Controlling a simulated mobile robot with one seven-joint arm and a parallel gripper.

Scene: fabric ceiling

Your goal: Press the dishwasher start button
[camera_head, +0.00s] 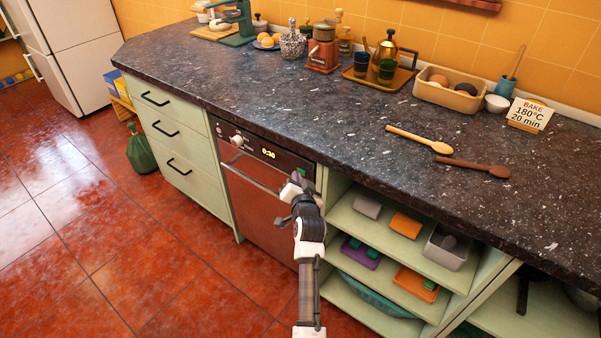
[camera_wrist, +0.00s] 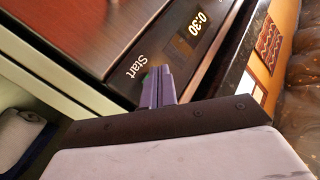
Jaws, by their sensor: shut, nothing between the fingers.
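The dishwasher (camera_head: 258,199) is built in under the counter, with a reddish-brown front and a dark control panel (camera_head: 232,133). Its lit display (camera_head: 268,153) reads 0:30 and also shows in the wrist view (camera_wrist: 195,24). The "Start" label (camera_wrist: 136,66) is printed on the panel beside the fingers. My gripper (camera_head: 299,176) is shut and empty at the right end of the panel. In the wrist view its closed fingertips (camera_wrist: 157,72) cover the spot beside the label. A sliver of green shows at their edge; the rest of the button is hidden. I cannot tell whether the fingertips touch it.
The dark countertop (camera_head: 300,110) overhangs just above my gripper. Open shelves (camera_head: 385,225) with small containers stand to the right. Green drawers (camera_head: 175,145) are to the left. Wooden spoons (camera_head: 420,140) lie on the counter. The tiled floor in front is clear.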

